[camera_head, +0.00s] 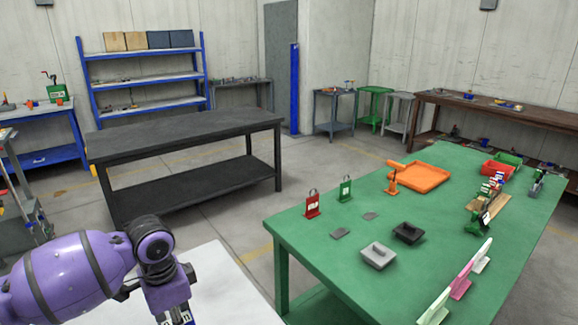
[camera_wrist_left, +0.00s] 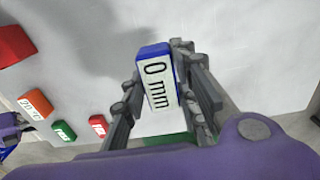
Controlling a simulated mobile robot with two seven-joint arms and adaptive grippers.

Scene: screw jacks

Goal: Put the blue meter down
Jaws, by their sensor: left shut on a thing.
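The blue meter (camera_wrist_left: 166,60) is a small block with blue sides and a white face reading "0 mm". In the left wrist view it sits between the fingers of my left gripper (camera_wrist_left: 160,82), which is shut on it. Behind it is a white surface; I cannot tell whether the meter touches it. In the head view my left arm reaches in at the lower left, over a white table (camera_head: 225,285). The gripper is mostly cut off by the bottom edge there. My right gripper is not in view.
In the left wrist view an orange block (camera_wrist_left: 35,103), a green block (camera_wrist_left: 62,132), a small red block (camera_wrist_left: 98,126) and a larger red thing (camera_wrist_left: 14,45) lie left of the meter. A green table (camera_head: 330,255) with several items stands right; a dark table (camera_head: 185,132) stands behind.

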